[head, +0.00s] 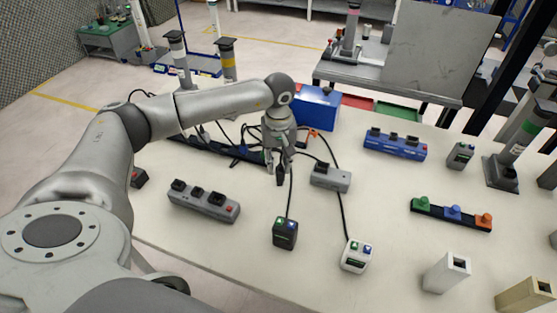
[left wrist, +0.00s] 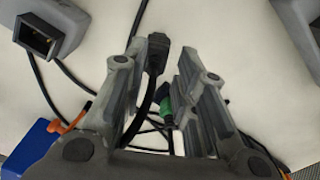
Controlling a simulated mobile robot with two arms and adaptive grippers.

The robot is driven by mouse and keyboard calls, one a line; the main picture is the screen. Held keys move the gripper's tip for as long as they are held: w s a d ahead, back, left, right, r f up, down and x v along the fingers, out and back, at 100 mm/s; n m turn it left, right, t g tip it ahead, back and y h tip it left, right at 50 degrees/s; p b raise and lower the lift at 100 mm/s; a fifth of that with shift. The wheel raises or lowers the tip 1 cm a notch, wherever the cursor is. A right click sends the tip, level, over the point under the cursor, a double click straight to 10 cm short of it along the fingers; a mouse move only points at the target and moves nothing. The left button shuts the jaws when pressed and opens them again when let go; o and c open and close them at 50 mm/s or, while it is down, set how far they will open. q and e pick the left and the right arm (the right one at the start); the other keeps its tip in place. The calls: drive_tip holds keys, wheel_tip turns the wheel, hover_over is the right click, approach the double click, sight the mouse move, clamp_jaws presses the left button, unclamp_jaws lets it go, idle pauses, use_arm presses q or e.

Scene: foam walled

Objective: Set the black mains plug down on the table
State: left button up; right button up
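My left gripper (head: 280,172) points down over the middle of the white table (head: 385,200). Its two fingers (left wrist: 160,75) stand apart in the left wrist view. The black mains plug (left wrist: 157,52) is between them, nearer the left finger, with a clear gap to the right finger. Its black cable runs back between the fingers. In the head view the dark plug (head: 281,180) shows at the fingertips, low over the table; I cannot tell whether it touches the surface. My right gripper is out of view.
A grey socket block (head: 331,177) stands just right of the gripper, a grey power strip (head: 204,201) to the left. A black box (head: 285,233) and a white box (head: 356,256) are in front. A blue box (head: 317,108) is behind. Cables lie around the gripper.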

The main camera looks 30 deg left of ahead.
use_arm(q)
drive_tip(key=shift+r, duration=0.2)
wheel_tip(320, 180, up, 12)
drive_tip(key=b, duration=0.2)
idle(0.6)
